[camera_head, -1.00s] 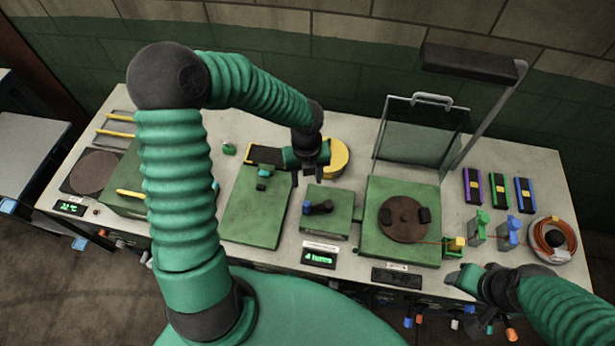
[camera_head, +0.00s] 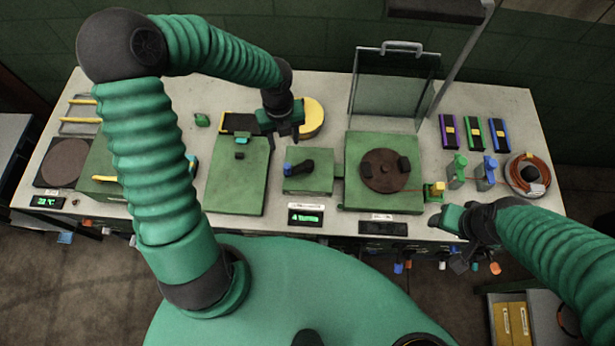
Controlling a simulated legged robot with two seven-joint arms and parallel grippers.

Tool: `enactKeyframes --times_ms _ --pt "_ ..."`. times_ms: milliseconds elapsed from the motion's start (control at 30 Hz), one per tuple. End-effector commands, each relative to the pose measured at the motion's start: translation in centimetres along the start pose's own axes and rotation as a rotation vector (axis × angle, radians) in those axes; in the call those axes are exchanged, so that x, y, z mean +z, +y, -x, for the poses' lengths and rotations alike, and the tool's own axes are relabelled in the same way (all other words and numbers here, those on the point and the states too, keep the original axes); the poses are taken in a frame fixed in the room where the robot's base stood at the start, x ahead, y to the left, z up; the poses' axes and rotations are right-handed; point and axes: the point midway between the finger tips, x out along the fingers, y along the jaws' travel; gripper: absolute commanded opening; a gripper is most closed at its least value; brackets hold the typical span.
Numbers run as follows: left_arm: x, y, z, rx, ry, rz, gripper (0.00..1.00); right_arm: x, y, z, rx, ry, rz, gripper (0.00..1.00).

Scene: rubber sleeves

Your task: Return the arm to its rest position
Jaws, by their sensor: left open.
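My left arm reaches in from the left and bends over the bench. Its left gripper (camera_head: 284,130) points down, open, with nothing seen between its fingers. It is above the back middle of the bench, just left of a round yellow piece (camera_head: 313,117) and behind a small green box with a dark lever (camera_head: 301,168). The gripper partly hides the yellow piece. My right arm comes in from the right. Its right gripper (camera_head: 448,219) is at the bench's front right edge, and its jaws are too small and dark to read.
The bench (camera_head: 185,117) holds a green box with a brown turntable (camera_head: 384,171), a clear raised shield (camera_head: 394,85) and a lamp post (camera_head: 462,60). A flat green plate (camera_head: 238,182) lies left of the lever box. An orange cable coil (camera_head: 527,174) sits at far right.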

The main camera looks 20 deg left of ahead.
Motion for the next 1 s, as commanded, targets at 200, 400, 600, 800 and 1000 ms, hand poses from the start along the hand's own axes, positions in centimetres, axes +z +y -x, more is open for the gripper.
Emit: enactKeyframes --times_ms 200,400,600,800,1000 --pt "-0.3 0.0 -0.6 0.004 -0.002 0.038 0.47 0.1 0.0 -0.7 0.000 0.000 0.000 0.57" --pt "-3.9 0.9 -5.3 0.019 -0.044 0.623 0.47 1.6 0.0 -6.8 0.000 0.000 0.000 0.57" --pt "-7.8 1.8 -9.2 -0.114 -0.066 1.588 0.47 3.2 0.0 -13.6 0.000 -0.001 0.000 0.57" --pt "-9.9 1.9 -10.6 -0.259 0.059 2.274 0.47 4.0 0.0 -16.9 0.000 0.000 0.000 0.57" --pt "-10.3 1.9 -10.4 -0.282 0.102 2.413 0.47 4.0 0.0 -17.0 0.000 0.000 0.000 0.57"
